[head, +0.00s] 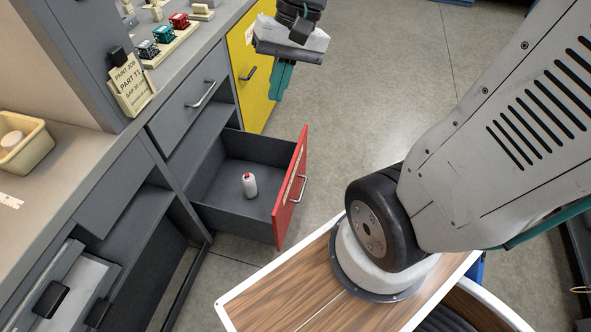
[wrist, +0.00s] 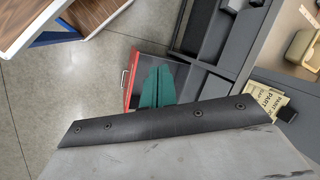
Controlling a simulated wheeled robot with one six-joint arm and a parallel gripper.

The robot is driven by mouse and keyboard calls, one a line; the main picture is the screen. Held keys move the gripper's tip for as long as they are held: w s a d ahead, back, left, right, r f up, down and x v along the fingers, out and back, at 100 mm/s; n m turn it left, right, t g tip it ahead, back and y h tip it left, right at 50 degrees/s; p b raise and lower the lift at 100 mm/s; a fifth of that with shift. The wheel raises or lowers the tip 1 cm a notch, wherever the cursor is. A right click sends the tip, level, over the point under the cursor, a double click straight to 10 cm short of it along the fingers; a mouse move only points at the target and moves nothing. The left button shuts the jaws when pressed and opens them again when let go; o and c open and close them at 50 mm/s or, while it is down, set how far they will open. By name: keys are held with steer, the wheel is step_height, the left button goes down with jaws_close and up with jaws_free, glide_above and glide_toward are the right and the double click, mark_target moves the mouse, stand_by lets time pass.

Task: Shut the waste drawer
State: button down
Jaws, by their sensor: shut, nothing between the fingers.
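The waste drawer (head: 235,165) stands pulled out from the grey bench in the head view. Its red front (head: 291,186) has a metal handle (head: 297,188) on the outer face. A small white bottle (head: 250,184) stands upright inside it. In the wrist view the red front (wrist: 130,80) shows beside my fingers, and part of the drawer is hidden behind them. My gripper (head: 279,88) has teal fingers that are shut and empty, above and behind the drawer in the head view. The fingers also show in the wrist view (wrist: 157,87), pointing toward the drawer.
A closed grey drawer (head: 190,98) and a yellow cabinet door (head: 252,72) are beside the open drawer. The floor (head: 350,75) is clear beyond the red front.

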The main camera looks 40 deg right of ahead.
steer(key=w+d+f+m+t+y, duration=0.25)
steer(key=w+d+f+m, duration=0.35)
steer(key=w+f, duration=0.4)
steer(key=m+t+y, duration=0.1)
steer(key=m+y, duration=0.1)
steer(key=m, duration=0.3)
glide_above(292, 173)
steer(key=s+a, duration=0.4)
step_height(292, 173, down, 10)
steer(key=s+d+f+m+t+h, duration=0.15)
steer(key=d+f+m, duration=0.25)
steer(key=f, duration=0.6)
steer(key=s+d+f+m+t+h, duration=0.1)
steer(key=s+d+f+m, duration=0.3)
steer(key=f, duration=0.6)
steer(key=s+d+f+m+t+h, duration=0.15)
steer(key=d+f+m, duration=0.3)
steer(key=f, duration=0.65)
steer(key=shift+m+y, duration=0.25)
steer(key=shift+y, duration=0.2)
steer(key=shift+w+a+r+x, duration=0.25)
steer(key=shift+r+x, duration=0.1)
steer(key=shift+x, duration=1.75)
steer(key=shift+w+a+r+x, duration=0.2)
steer(key=shift+r+x, duration=0.1)
steer(key=shift+x, duration=1.8)
steer(key=shift+w+a+r+x, duration=0.25)
steer(key=shift+r+x, duration=0.1)
steer(key=shift+x, duration=1.7)
